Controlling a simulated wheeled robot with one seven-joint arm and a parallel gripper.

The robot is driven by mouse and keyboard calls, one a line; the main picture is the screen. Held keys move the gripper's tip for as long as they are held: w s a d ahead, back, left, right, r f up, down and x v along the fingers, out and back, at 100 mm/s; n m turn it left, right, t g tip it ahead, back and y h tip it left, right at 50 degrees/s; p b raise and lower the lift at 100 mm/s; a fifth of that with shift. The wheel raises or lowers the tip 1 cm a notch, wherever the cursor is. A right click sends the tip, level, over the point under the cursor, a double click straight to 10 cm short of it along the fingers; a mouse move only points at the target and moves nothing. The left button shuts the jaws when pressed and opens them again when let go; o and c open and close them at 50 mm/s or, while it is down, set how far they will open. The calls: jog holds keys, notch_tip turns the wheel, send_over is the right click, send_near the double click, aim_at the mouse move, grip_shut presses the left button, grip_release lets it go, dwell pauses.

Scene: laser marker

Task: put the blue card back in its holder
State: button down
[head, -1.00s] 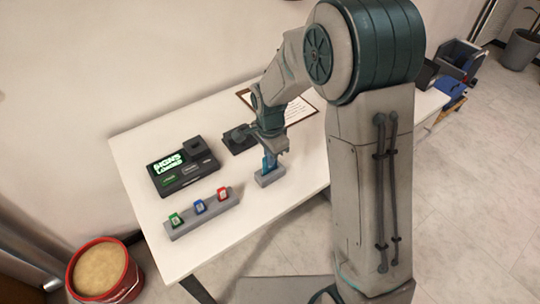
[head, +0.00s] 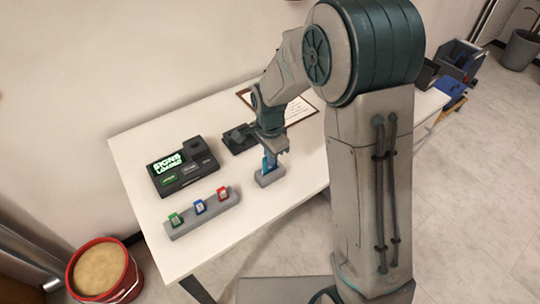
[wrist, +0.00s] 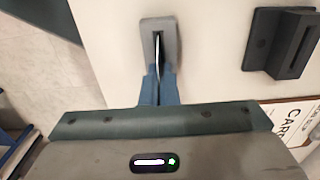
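My gripper (head: 268,164) points down at a small grey slotted holder (head: 269,179) near the table's front edge. In the wrist view its two blue fingers (wrist: 158,88) are close together on a thin card seen edge-on (wrist: 157,45). The card stands in the slot of the grey holder (wrist: 171,38). Its face is hidden, and the blue of the fingers makes its colour hard to tell. A grey rack (head: 185,232) to the left holds a green card (head: 175,219), a blue card (head: 199,206) and a red card (head: 223,193).
A dark console (head: 183,174) with a lit green screen stands behind the rack. A black slotted block (wrist: 282,42) and a clipboard (head: 300,107) lie behind my gripper. A red bucket (head: 100,270) stands on the floor at left. The table between holder and rack is clear.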

jog(key=shift+f+b, duration=0.75)
jog(key=shift+f, duration=0.2)
jog(key=c, duration=2.1)
grip_release()
jog(key=shift+c, duration=0.2)
jog(key=o, duration=0.5)
notch_tip(320, 180, up, 20)
jog(key=p, duration=0.5)
